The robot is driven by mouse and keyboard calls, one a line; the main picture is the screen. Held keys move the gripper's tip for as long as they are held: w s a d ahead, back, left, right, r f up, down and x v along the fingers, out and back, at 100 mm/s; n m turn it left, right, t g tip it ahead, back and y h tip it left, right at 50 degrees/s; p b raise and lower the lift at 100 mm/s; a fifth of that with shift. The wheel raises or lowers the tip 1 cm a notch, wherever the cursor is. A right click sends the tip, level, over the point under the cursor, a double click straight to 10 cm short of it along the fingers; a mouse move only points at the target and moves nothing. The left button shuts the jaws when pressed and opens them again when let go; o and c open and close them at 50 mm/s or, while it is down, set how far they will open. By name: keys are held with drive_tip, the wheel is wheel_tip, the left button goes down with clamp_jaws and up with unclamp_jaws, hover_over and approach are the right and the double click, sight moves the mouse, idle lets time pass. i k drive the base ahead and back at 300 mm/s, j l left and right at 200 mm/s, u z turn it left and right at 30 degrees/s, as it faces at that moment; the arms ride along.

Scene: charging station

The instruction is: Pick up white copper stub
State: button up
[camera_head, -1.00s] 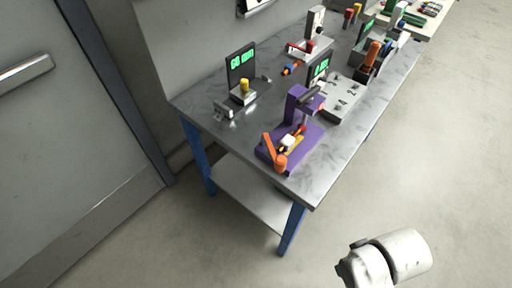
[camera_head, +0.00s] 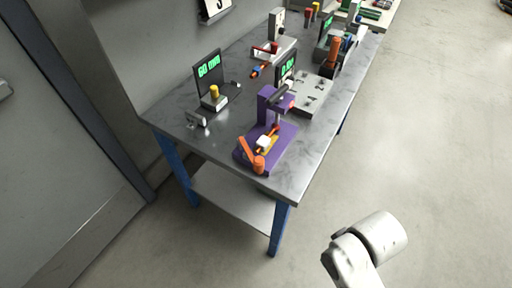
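A purple fixture (camera_head: 279,146) stands at the near end of the grey workbench (camera_head: 229,148). A small white piece (camera_head: 263,141) sits low on it, among orange and yellow parts; it may be the white copper stub, but it is too small to tell. An orange lever (camera_head: 249,151) is at the fixture's front. My gripper is out of the picture; only white links of my arm show at the lower right, over the floor and apart from the bench.
A black display reading 60 (camera_head: 208,71) stands at the bench's left, beside a yellow-topped block (camera_head: 214,97). A grey numbered block (camera_head: 311,94) sits behind the fixture. More devices and coloured parts stand farther back. The floor (camera_head: 420,140) right of the bench is clear.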

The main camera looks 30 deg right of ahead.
sight(263, 142)
drive_tip(key=k+j, duration=0.1)
drive_tip(key=j, duration=0.3)
drive_tip(key=k+j+z, duration=0.1)
drive_tip(key=j, duration=0.25)
drive_tip(key=k+j+z, duration=0.1)
drive_tip(key=j, duration=0.3)
drive_tip(key=k+j, duration=0.1)
drive_tip(key=j, duration=0.3)
